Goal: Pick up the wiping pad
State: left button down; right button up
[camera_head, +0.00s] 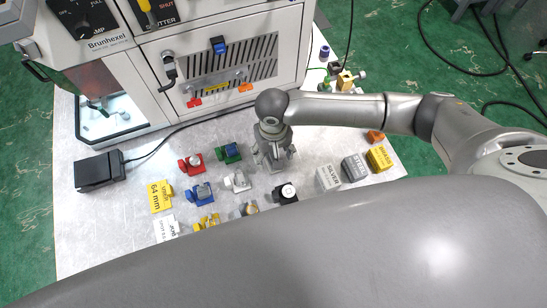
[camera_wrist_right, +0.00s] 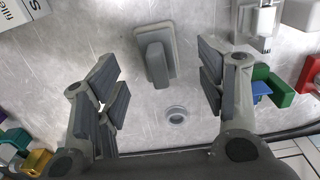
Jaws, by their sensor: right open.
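The wiping pad (camera_wrist_right: 157,55) is a grey block with a raised dark grey handle, lying on the light metal table top. In the right wrist view it sits between and beyond the two fingers of my right gripper (camera_wrist_right: 160,92), which are spread wide and do not touch it. In the head view my right gripper (camera_head: 271,163) points down over the middle of the table and largely hides the pad. My left gripper is not in view.
A machine (camera_head: 215,60) stands at the back. Left of the gripper are red (camera_head: 191,164), green (camera_head: 229,153), blue (camera_head: 199,194) and white (camera_head: 237,181) parts. Labelled blocks (camera_head: 329,177) stand to the right. A black box (camera_head: 98,171) with a cable lies at left.

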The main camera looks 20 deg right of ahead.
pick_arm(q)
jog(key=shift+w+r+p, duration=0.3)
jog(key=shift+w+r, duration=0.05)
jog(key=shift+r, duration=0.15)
pick_arm(e)
jog(key=shift+w+d+f, duration=0.1)
jog(key=shift+f, duration=1.9)
jog(key=shift+c, duration=0.3)
jog(key=c, duration=1)
jog(key=shift+c, duration=0.2)
jog(key=shift+r, duration=0.15)
